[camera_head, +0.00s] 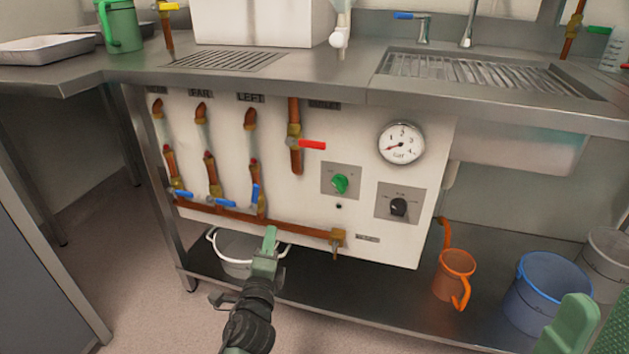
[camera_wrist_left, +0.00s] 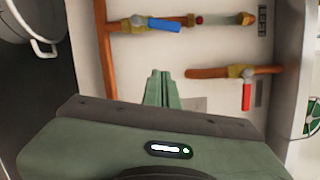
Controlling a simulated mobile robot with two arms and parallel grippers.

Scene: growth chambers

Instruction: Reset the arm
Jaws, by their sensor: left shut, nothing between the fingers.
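My left gripper (camera_head: 270,240) reaches in from the bottom of the head view, in front of the lower part of a white valve panel (camera_head: 280,120). Its green fingers are together, with nothing between them. In the head view the fingertips overlap the right side of a white-handled pot (camera_head: 232,248); I cannot tell the gap in depth. In the left wrist view the closed fingers (camera_wrist_left: 160,88) point at the panel, between a blue-handled valve (camera_wrist_left: 165,25) and a red-handled valve (camera_wrist_left: 246,96).
A steel counter (camera_head: 330,80) overhangs the panel. A horizontal pipe (camera_head: 275,222) runs along its lower part. An orange jug (camera_head: 455,275) and a blue bucket (camera_head: 545,290) stand on the low shelf at right. Floor shows at left.

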